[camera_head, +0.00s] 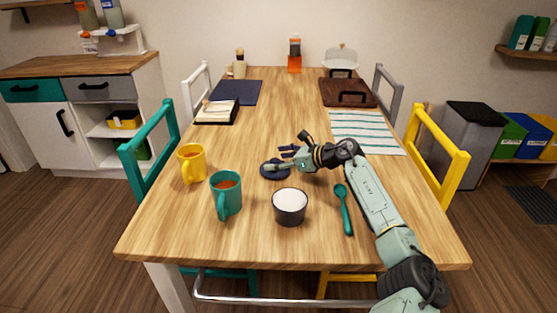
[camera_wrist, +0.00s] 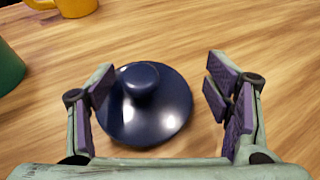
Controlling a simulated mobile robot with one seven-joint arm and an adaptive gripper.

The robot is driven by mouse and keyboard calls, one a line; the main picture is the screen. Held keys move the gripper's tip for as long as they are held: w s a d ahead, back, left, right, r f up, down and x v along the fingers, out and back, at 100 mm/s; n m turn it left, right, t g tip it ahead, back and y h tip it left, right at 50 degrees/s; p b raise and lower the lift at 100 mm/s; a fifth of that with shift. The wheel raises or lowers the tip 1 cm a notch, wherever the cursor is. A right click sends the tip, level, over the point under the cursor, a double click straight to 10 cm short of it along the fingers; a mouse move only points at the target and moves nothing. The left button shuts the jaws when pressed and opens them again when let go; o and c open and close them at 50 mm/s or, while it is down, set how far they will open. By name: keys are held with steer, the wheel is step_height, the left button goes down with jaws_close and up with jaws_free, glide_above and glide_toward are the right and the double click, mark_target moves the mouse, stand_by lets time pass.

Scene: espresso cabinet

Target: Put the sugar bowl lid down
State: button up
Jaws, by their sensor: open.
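The dark blue sugar bowl lid (camera_wrist: 150,110) lies on the wooden table with its round knob up. In the head view the lid (camera_head: 273,172) is behind the bowl, partly covered by my gripper. My gripper (camera_head: 284,158) is low over the table at the lid. In the wrist view its two fingers (camera_wrist: 163,88) stand wide apart with the knob between them, nearer the left finger, and neither visibly closes on it. The dark sugar bowl (camera_head: 290,211) stands uncovered in front, full of white sugar.
A teal mug (camera_head: 226,198) and a yellow mug (camera_head: 191,163) stand to the left of the lid. A teal spoon (camera_head: 345,210) lies right of the bowl. A striped cloth (camera_head: 365,133) lies farther right. The table's middle back is clear.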

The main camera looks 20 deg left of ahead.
steer(key=shift+r, duration=0.1)
steer(key=shift+r, duration=0.15)
steer(key=b+v, duration=0.3)
steer(key=v, duration=0.8)
steer(key=shift+s+d, duration=0.1)
steer(key=shift+d, duration=0.35)
